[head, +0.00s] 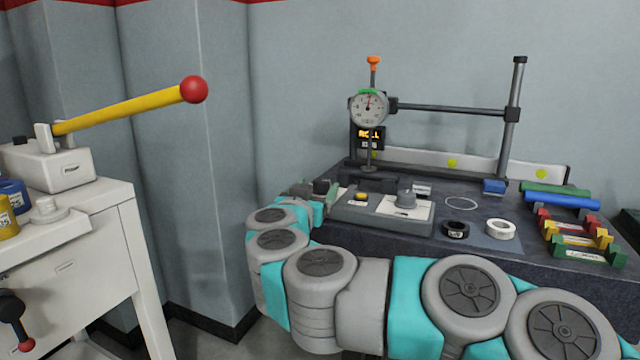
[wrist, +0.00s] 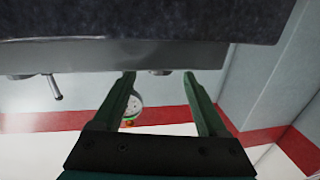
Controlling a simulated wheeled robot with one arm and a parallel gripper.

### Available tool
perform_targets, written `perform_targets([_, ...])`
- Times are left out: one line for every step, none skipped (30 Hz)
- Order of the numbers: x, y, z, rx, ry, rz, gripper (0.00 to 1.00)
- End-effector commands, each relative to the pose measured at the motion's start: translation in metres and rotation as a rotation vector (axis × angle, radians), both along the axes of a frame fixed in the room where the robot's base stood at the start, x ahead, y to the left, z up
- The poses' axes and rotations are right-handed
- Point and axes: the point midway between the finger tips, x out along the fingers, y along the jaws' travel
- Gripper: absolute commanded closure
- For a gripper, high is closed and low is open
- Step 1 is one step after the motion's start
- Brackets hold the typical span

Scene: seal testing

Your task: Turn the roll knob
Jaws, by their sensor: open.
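The likely roll knob is a grey round knob (head: 406,197) on a white plate, on the right of a low grey control box (head: 372,217) on the dark bench. A display (head: 370,137) above the box shows amber text. In the head view my gripper (head: 319,188) is at the box's left end, left of the knob and partly hidden by my arm. In the wrist view my gripper (wrist: 160,74) is open, with nothing held. A small grey part shows between its fingertips beyond a grey edge; I cannot tell whether it is the knob.
A dial gauge (head: 369,108) stands behind the box. A black ring (head: 455,230), white ring (head: 501,229) and coloured holders (head: 573,240) lie at the right. A white press (head: 60,168) with a yellow lever (head: 120,108) stands left. My arm crosses the bench front.

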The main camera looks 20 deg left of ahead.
Motion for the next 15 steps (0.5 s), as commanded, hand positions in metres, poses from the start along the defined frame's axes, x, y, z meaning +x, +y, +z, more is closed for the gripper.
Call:
perform_targets([0.007, 0.000, 0.000, 0.000, 0.001, -0.002, 0.25])
perform_targets([0.010, 0.001, 0.000, 0.001, 0.001, -0.001, 0.25])
perform_targets([0.014, 0.001, 0.000, 0.003, 0.002, -0.001, 0.25])
perform_targets([0.017, 0.001, 0.000, 0.003, 0.002, -0.001, 0.25])
perform_targets([0.019, 0.001, 0.000, 0.004, 0.002, -0.001, 0.25])
perform_targets([0.022, 0.001, 0.000, 0.004, 0.002, -0.001, 0.25])
perform_targets([0.024, 0.001, 0.000, 0.003, 0.001, -0.001, 0.25])
perform_targets([0.025, 0.001, 0.000, 0.003, 0.001, 0.000, 0.25])
perform_targets([0.026, 0.002, 0.000, 0.002, 0.001, 0.000, 0.25])
perform_targets([0.027, 0.001, 0.000, 0.002, 0.001, 0.000, 0.25])
perform_targets([0.028, 0.002, 0.000, 0.002, 0.001, 0.000, 0.25])
perform_targets([0.028, 0.002, 0.000, 0.002, 0.000, 0.000, 0.25])
perform_targets([0.028, 0.002, 0.000, 0.001, 0.000, 0.000, 0.25])
perform_targets([0.028, 0.002, 0.000, 0.002, 0.000, 0.000, 0.25])
perform_targets([0.028, 0.002, 0.000, 0.002, 0.000, 0.001, 0.25])
